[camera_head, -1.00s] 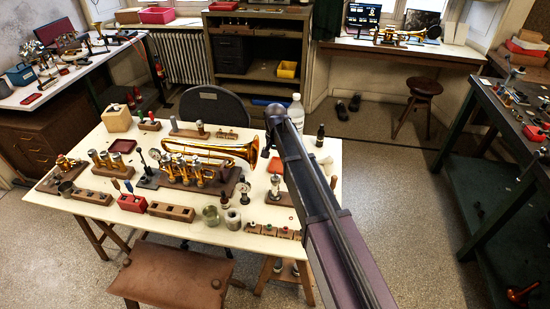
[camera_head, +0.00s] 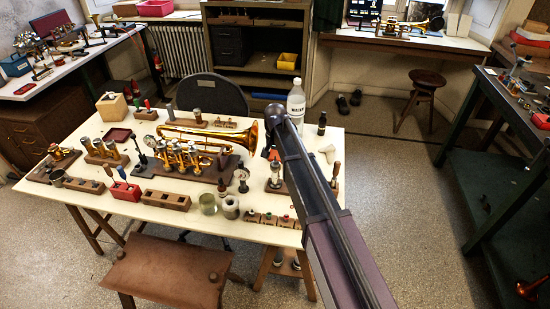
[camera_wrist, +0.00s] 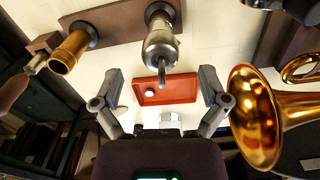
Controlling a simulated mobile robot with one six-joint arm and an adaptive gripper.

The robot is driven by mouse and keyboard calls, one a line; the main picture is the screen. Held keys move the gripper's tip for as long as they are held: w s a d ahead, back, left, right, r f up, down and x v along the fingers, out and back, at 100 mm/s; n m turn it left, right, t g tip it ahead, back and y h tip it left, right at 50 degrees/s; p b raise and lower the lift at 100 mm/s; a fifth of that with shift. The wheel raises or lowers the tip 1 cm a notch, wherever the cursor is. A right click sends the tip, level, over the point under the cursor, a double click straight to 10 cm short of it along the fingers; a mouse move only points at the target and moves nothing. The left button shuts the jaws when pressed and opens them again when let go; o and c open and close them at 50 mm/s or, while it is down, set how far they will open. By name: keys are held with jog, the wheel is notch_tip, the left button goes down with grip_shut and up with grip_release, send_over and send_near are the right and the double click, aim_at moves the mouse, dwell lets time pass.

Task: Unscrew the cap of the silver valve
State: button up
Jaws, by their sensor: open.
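The silver valve (camera_wrist: 160,45) stands in a wooden block (camera_wrist: 120,22) at the top middle of the wrist view, its thin stem pointing towards my gripper. It looks like the silver piece on a block in the head view (camera_head: 276,172). My gripper (camera_wrist: 160,92) is open and empty, with one finger on each side of the picture and the stem's end between them in the image. Whether the fingers are level with the valve's top I cannot tell; no contact shows.
A red tray (camera_wrist: 182,90) with a small white round piece lies beneath my gripper in the wrist view. A brass cylinder (camera_wrist: 70,50) shares the block. A brass horn bell (camera_wrist: 255,115) is close to the right finger. A water bottle (camera_head: 296,100) stands by my arm.

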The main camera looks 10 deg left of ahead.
aim_at(275, 165)
jog(key=shift+f+b, duration=1.6)
jog(key=shift+f, duration=0.25)
grip_shut()
jog(key=shift+m, duration=1.7)
jog(key=shift+n, duration=0.3)
